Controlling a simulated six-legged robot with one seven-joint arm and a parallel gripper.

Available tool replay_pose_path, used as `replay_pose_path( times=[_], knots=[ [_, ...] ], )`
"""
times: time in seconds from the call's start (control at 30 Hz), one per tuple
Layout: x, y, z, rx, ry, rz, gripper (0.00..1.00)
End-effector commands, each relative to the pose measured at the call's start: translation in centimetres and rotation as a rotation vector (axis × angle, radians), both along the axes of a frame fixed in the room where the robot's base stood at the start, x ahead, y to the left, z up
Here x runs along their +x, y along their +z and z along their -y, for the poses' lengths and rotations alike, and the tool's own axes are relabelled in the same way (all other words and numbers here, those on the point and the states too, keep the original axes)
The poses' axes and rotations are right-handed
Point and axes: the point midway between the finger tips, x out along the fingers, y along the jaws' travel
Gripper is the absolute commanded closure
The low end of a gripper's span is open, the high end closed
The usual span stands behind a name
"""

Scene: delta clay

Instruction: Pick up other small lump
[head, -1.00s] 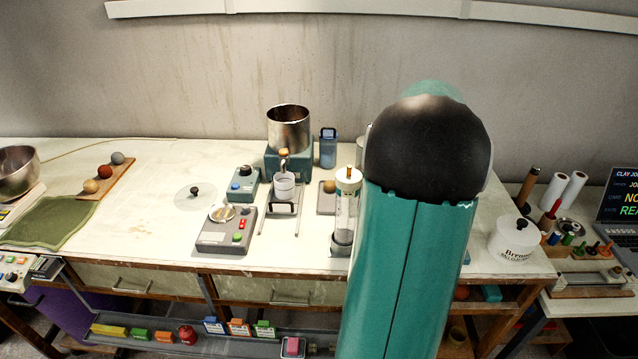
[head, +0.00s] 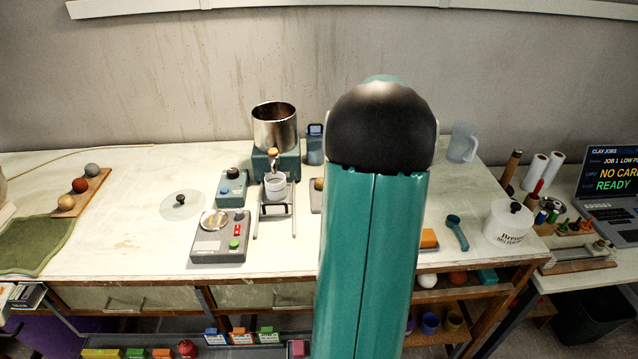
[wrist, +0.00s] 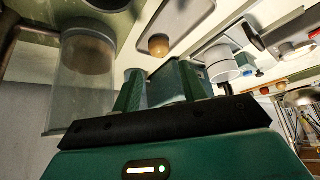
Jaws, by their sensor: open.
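A small ochre lump (head: 319,184) sits on a grey tray at mid-bench, partly hidden by my arm in the head view. A round tan-orange lump (wrist: 159,45) on a grey plate shows in the wrist view, beyond the fingertips. A grey lump (head: 91,170), a red-brown lump (head: 80,185) and a tan lump (head: 66,202) stand in a row on a wooden board (head: 95,189) at the left. My gripper (wrist: 160,88) is open, its two green fingers apart with no lump visible between them. In the head view my arm hides it.
A clear cylinder (wrist: 75,95) stands close to the left of my fingers in the wrist view. A steel pot (head: 274,126), white cup (head: 275,186) and grey control box (head: 220,240) stand left of my arm. A blue scoop (head: 457,232) and white tub (head: 508,222) are right.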

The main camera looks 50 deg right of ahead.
Motion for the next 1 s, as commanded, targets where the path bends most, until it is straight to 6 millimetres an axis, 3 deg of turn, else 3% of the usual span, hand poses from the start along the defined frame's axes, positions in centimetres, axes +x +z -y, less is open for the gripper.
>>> replay_pose_path(
  times=[0.1,0.47,0.7,0.97,1.0],
  knots=[
    [1.3,-2.1,0.1,0.002,0.002,-0.002,0.58],
    [3.3,-4.8,0.2,0.001,0.002,-0.001,0.58],
    [5.3,-7.8,0.4,0.000,0.002,-0.001,0.58],
    [5.5,-8.1,0.4,-0.001,0.000,0.000,0.58],
    [5.5,-8.1,0.4,-0.001,0.000,0.000,0.64]
  ],
)
